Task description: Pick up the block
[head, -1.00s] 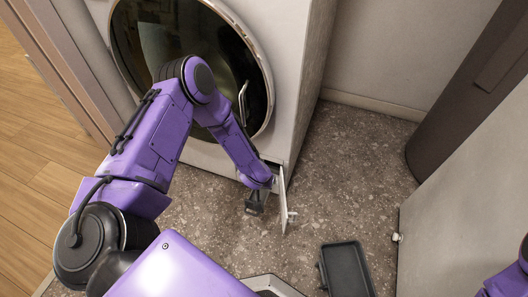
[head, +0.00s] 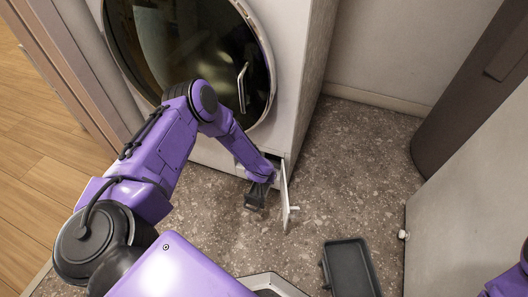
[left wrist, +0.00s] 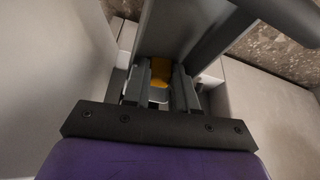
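A small orange-yellow piece, apparently the block (left wrist: 160,72), shows in the left wrist view between and beyond my left gripper's fingers (left wrist: 160,90). Grey surfaces surround it, and part of it is hidden. The fingers stand apart on either side; no firm contact with the block is clear. In the head view my left gripper (head: 257,196) is low at the washer's lower front corner, beside a small open white flap (head: 286,197). The block is not visible there. Only a bit of my right arm shows at the lower right; its gripper is out of view.
The washer (head: 300,70) with its round glass door (head: 190,60) stands behind my left arm. A dark grey tray (head: 350,268) lies on the speckled floor to the right. A pale panel (head: 460,220) and a dark brown one (head: 470,90) bound the right. Floor between is clear.

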